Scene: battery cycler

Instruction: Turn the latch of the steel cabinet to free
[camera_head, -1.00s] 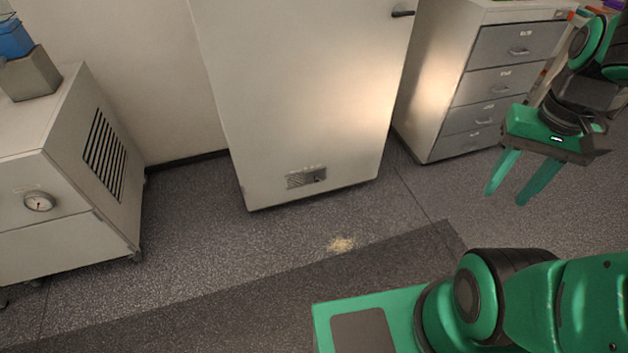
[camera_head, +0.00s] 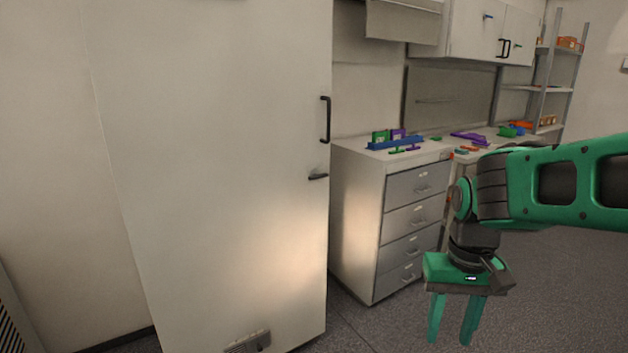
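The tall pale steel cabinet (camera_head: 220,150) stands at the left middle, its door shut. A dark vertical handle (camera_head: 326,120) is near the right edge of its door. Just below the handle is a small dark latch (camera_head: 318,176), lying roughly horizontal. My gripper (camera_head: 453,330) hangs at the lower right, fingers pointing down and apart, with nothing between them. It is well to the right of the latch and lower, touching nothing.
A drawer unit (camera_head: 358,225) stands right of the cabinet, behind my arm. Its worktop holds a blue rack (camera_head: 396,143) and small coloured parts. A wall cupboard (camera_head: 470,28) and open shelving (camera_head: 550,88) are farther back. Bare floor (camera_head: 380,325) lies in front.

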